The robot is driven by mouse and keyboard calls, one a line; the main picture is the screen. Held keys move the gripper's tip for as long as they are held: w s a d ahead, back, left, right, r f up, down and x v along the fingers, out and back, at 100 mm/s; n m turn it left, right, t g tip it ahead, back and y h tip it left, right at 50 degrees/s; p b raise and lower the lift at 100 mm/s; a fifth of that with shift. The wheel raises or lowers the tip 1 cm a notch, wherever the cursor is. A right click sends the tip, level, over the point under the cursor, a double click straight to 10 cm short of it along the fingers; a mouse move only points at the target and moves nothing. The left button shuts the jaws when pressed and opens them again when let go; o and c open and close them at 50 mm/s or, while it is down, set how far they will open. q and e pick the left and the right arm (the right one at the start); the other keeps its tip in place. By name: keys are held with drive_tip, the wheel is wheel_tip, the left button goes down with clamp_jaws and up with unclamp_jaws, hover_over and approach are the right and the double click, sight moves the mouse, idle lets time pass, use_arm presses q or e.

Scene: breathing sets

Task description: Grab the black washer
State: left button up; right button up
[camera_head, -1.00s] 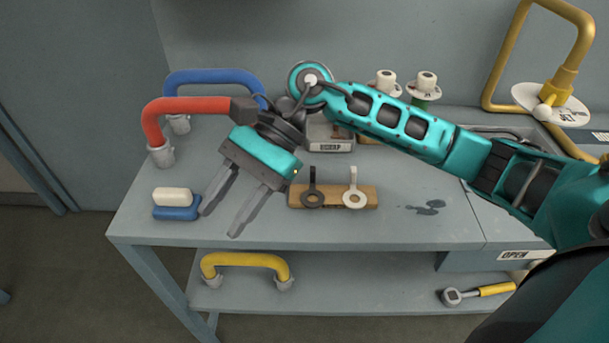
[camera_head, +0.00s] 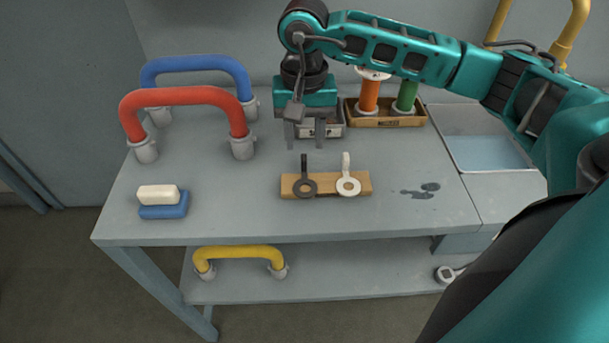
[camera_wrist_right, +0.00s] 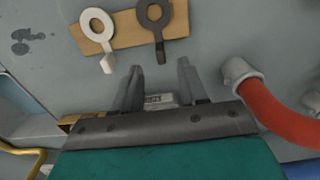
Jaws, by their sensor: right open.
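The black washer (camera_head: 304,184) is a dark ring with an upright tab. It rests on a small wooden block (camera_head: 327,190) on the bench, left of a white washer (camera_head: 348,184). In the right wrist view the black washer (camera_wrist_right: 156,17) shows at the top, beyond the fingertips. My right gripper (camera_head: 305,146) is open and empty, pointing down behind the block and a little above the bench. Its two fingers also show apart in the right wrist view (camera_wrist_right: 160,75). It does not touch the washer. My left gripper is not in view.
A red hose (camera_head: 185,97) and a blue hose (camera_head: 197,68) stand at the back left. A soap on a blue holder (camera_head: 163,211) lies front left. A wooden rack (camera_head: 386,120) with orange and green cylinders and a sink (camera_head: 487,152) are at right. Bench space before the block is clear.

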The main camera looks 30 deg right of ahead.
sight(304, 156)
drive_tip(key=shift+w+f, duration=0.2)
drive_tip(key=shift+f, duration=2.55)
clamp_jaws()
